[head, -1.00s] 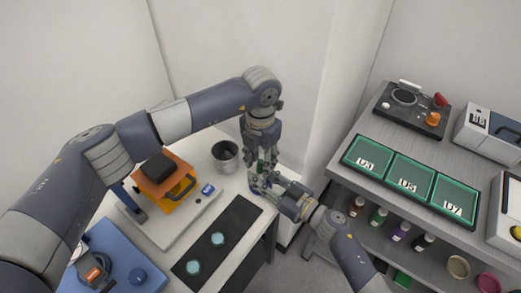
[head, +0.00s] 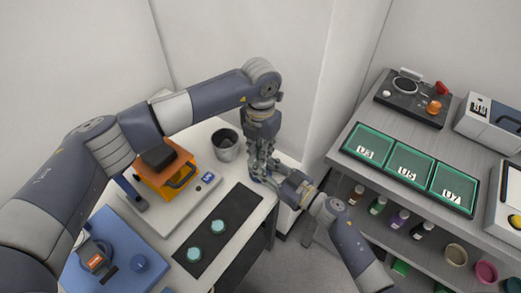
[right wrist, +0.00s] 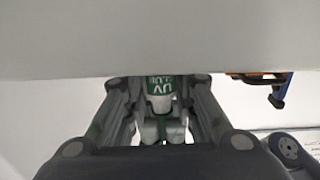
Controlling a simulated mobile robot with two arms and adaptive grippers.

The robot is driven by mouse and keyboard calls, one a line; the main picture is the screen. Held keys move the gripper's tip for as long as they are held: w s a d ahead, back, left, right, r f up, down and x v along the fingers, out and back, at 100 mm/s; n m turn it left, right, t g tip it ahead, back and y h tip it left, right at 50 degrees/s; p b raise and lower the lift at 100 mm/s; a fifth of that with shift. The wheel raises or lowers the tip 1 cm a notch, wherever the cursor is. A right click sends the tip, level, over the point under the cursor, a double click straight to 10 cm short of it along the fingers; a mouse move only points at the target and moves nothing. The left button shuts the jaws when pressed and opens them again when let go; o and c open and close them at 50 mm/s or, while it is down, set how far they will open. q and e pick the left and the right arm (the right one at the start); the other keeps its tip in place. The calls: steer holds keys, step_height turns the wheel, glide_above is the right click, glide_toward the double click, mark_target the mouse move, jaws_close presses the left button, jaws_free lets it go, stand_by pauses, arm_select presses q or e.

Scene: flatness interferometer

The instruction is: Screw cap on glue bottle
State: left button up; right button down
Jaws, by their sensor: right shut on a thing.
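The glue bottle (right wrist: 163,87), with a green and white UV label, sits between the fingers of my right gripper (right wrist: 160,118) in the right wrist view. My right gripper is shut on it; in the head view this gripper (head: 268,178) is at the table's right edge. My left gripper (head: 262,158) points down directly above, with its fingers close to the right gripper's fingers. The fingers of both grippers hide the bottle in the head view. I cannot make out the cap, nor whether the left fingers hold it.
A dark cup (head: 226,145) stands behind the grippers. An orange device (head: 168,175) and a black mat (head: 240,208) with two teal discs are on the white table. A shelf with green trays (head: 408,166) stands at the right, with small bottles (head: 398,220) below.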

arm_select(q)
steer(key=o, duration=0.5)
steer(key=shift+c, duration=0.2)
step_height(320, 180, up, 12)
arm_select(e)
steer(key=c, duration=1.2)
jaws_free()
steer(key=shift+c, duration=0.2)
steer(key=shift+s+d, duration=0.1)
